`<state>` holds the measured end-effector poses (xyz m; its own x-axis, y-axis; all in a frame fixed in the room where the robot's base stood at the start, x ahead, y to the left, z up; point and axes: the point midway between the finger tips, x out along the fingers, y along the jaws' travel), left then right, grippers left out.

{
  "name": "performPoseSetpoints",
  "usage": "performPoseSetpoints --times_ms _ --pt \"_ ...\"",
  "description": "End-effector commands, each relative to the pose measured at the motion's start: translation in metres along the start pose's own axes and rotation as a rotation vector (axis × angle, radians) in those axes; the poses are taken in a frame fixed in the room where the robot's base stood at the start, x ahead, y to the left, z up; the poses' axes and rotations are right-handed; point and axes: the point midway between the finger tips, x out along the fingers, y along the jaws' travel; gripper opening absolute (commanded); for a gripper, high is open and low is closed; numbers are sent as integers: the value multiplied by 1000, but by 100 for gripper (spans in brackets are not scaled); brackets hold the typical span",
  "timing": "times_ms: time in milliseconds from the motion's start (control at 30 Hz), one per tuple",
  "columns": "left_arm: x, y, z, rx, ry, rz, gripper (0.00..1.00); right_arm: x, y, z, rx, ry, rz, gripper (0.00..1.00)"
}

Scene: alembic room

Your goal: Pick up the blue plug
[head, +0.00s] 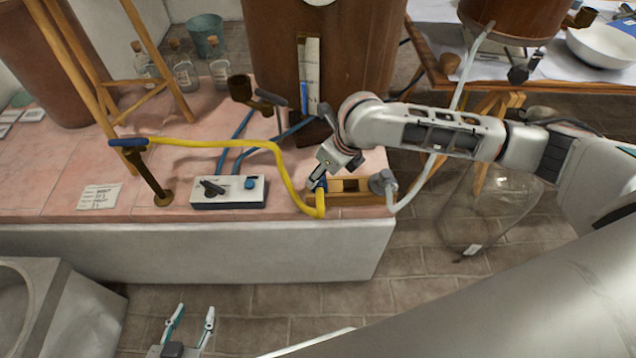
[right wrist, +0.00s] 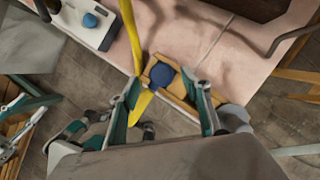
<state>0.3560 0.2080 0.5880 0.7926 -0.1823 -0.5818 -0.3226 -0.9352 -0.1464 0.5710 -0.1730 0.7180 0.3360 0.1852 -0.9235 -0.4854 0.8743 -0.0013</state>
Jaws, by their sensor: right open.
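The blue plug (head: 318,184) sits at the wooden rack (head: 372,198) on the front right edge of the pink-tiled bench, beside the lower end of the yellow hose (head: 285,172). In the right wrist view the plug (right wrist: 162,75) shows as a round blue top, between and just beyond the two open fingers. My right gripper (head: 330,168) is right over the plug, partly hiding it in the head view; I cannot tell whether a finger touches it. My left gripper (head: 188,328) is open and empty, low in front of the bench.
A control box (head: 229,192) with a black lever and blue button lies left of the rack. A brass stand (head: 152,178) holds the hose's other end. A grey fitting (head: 383,182) with a pale hose stands right of the plug. A large copper vessel (head: 350,60) rises behind.

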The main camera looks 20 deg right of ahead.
Motion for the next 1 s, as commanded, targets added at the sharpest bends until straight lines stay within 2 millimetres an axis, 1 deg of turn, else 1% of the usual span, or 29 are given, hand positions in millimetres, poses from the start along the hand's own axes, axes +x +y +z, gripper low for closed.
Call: performPoseSetpoints --times_ms 33,100,200,267,467,500,567,600,633,1000 --pt "2 1 6 1 -6 0 40 13 2 -4 2 7 3 47" --pt "2 0 9 4 -9 -3 40 24 2 -4 3 7 3 47" --pt "4 -3 13 9 -16 -8 40 35 1 -3 3 5 3 47" --pt "4 -5 13 12 -17 -11 40 37 1 -2 2 3 1 47" --pt "5 -8 7 14 -7 -15 40 35 0 0 1 0 -1 47" --pt "5 -8 7 14 -6 -15 40 35 0 0 1 0 0 37" --pt "5 -8 6 13 -5 -15 40 35 0 -1 1 0 0 21" --pt "5 -7 6 13 -4 -14 40 35 0 -1 1 0 0 11" --pt "5 -7 6 13 -4 -14 40 35 0 -1 1 0 -1 3" --pt "5 -5 6 12 -3 -11 40 33 0 0 1 0 -1 3"
